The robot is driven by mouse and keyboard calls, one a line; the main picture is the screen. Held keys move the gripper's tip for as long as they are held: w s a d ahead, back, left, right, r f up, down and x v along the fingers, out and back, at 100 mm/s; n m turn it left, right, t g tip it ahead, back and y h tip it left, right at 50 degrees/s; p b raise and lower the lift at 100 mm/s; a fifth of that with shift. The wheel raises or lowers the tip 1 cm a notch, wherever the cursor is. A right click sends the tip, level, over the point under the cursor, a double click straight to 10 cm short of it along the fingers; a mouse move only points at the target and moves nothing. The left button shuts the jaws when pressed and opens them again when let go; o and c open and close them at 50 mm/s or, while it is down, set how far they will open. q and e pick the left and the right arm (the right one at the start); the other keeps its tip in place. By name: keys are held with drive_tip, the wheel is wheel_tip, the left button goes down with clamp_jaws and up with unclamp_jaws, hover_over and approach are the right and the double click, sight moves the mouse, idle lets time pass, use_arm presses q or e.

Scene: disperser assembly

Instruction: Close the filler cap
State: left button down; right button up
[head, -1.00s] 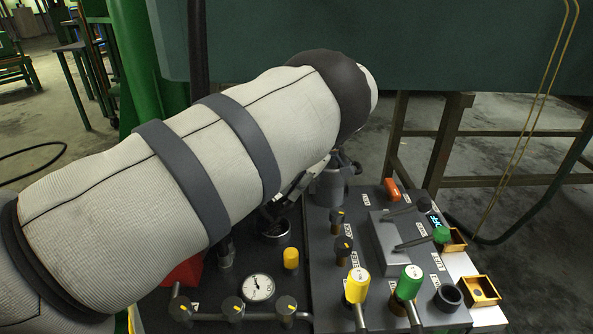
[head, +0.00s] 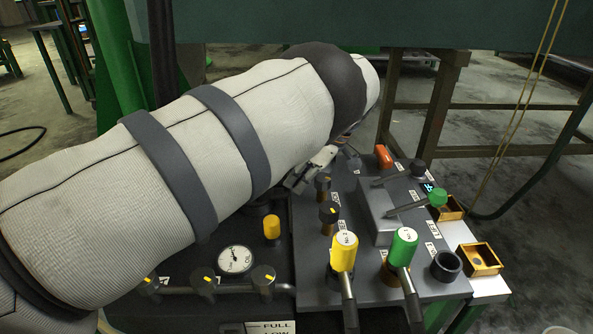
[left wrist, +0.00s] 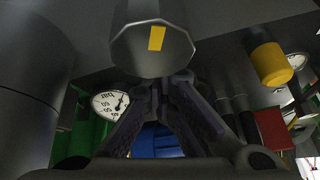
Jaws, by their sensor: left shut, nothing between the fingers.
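I cannot make out the filler cap for certain; my left arm covers the part of the panel behind it in the head view. My left gripper (head: 311,169) shows only in part there, below the dark wrist joint and low over the panel. In the left wrist view its two dark fingers (left wrist: 164,88) meet at the tips, shut and empty. A dark faceted knob (left wrist: 148,48) with a yellow mark is close above the fingertips in that picture; I cannot tell whether they touch. My right gripper is not in view.
The panel carries a yellow-capped lever (head: 344,252), a green-capped lever (head: 404,247), a dial gauge (head: 236,260), and a short yellow knob (head: 272,227). A small orange box (head: 482,258) sits at the right edge. Open floor lies beyond the right side.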

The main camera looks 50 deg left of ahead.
use_arm(q)
drive_tip(key=shift+f, duration=0.2)
idle(0.3)
wheel_tip(320, 180, up, 10)
idle(0.4)
